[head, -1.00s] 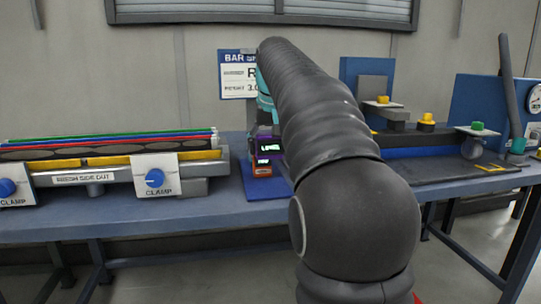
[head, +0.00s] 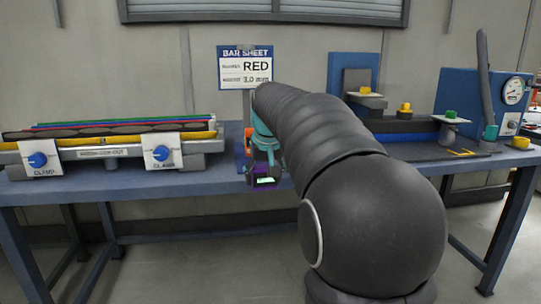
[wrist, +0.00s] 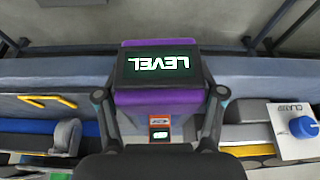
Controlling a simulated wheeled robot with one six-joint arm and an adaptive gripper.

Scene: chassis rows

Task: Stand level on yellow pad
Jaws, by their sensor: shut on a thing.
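The level is a purple block with a dark screen reading LEVEL in pale green. It shows in the wrist view (wrist: 160,98), its lettering upside down, and in the head view (head: 264,171), overlapping the table's front edge. My gripper (wrist: 160,105) has a finger on each side of it and is shut on it. In the head view my gripper (head: 262,150) is partly hidden by my arm. A yellow corner marking (head: 466,153) lies on the dark plate at right; it also shows in the wrist view (wrist: 48,101). I cannot tell whether this is the yellow pad.
A small red-orange device (wrist: 160,128) shows beyond the level. The clamped bar rack (head: 100,152) stands on the left of the table (head: 200,185). Posts with yellow and green tops, and a blue gauge panel (head: 488,95), stand at right. A bar sheet reading RED (head: 245,68) hangs behind.

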